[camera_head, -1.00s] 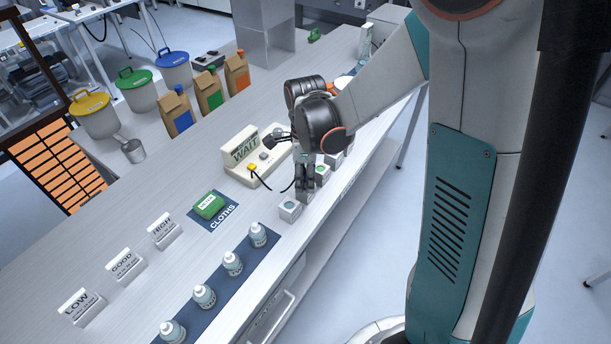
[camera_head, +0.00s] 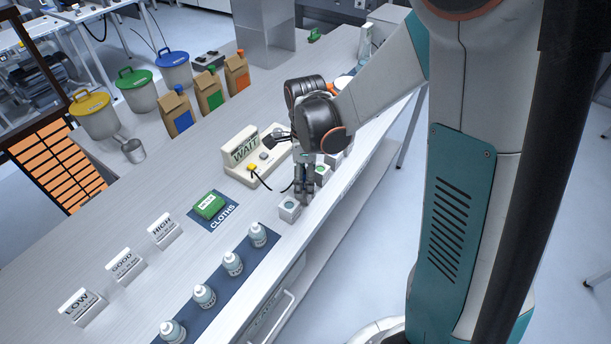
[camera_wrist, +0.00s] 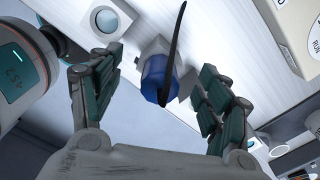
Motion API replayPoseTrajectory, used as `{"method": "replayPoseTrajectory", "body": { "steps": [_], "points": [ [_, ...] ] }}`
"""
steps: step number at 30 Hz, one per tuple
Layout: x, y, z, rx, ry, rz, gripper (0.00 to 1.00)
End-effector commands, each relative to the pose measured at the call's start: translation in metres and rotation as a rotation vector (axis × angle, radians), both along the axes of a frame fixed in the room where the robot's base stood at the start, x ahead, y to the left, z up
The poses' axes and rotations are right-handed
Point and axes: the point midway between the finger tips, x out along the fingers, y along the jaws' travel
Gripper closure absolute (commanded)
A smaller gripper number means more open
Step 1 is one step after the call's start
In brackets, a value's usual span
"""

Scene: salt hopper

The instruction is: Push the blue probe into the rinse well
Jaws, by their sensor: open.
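The blue probe (camera_wrist: 155,78) shows in the wrist view between my two fingers, with a black cable across it and a grey block just above it. My gripper (camera_wrist: 160,65) is open, with one finger on each side of the probe and visible gaps. In the head view my gripper (camera_head: 305,195) is low at the bench's front edge, and the probe cannot be made out there. A white block with a round, bluish-grey top (camera_head: 289,208) stands just left of my fingers; I cannot tell whether it is the rinse well. A similar round-topped block (camera_wrist: 107,20) shows in the wrist view.
A cream meter reading WAIT (camera_head: 245,150) stands behind my gripper, its black cable running toward my fingers. Another small block (camera_head: 322,175) stands close right. Several bottles (camera_head: 232,263) line a blue mat at front left. A green cloth pack (camera_head: 208,205) lies behind them.

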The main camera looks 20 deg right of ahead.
Motion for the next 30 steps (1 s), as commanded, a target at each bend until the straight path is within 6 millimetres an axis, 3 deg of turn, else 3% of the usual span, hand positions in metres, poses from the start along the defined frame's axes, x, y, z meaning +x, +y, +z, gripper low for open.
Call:
{"method": "replayPoseTrajectory", "body": {
  "steps": [30],
  "points": [
    [0.0, 0.0, 0.044, 0.0, 0.0, 0.0, 0.3]
  ]
}}
